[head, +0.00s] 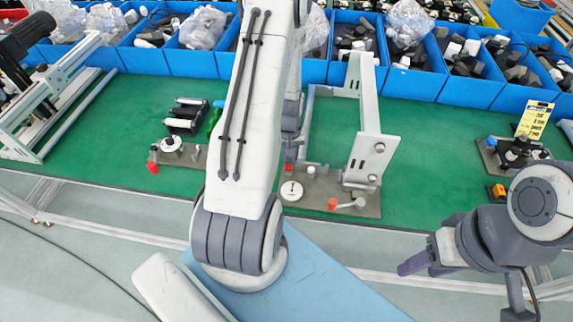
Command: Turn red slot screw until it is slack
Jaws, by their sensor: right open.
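A metal fixture plate (365,207) lies on the green mat, right of my large white arm link, which covers part of it. It carries a white disc (291,190), a red-tipped part (333,204) at its front and a small red part (288,167) behind the disc. A similar plate to the left has a red-tipped part (153,168). I cannot make out a slot on any red part. My right gripper (418,262) is open and empty in front of the mat, right of the middle fixture and apart from it. My left gripper does not show.
Blue bins (472,92) of dark parts and clear bags line the back. A grey bracket (370,150) stands upright by the middle fixture. Another fixture (515,152) with a yellow card (535,118) stands at right. The mat (430,150) between them is clear.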

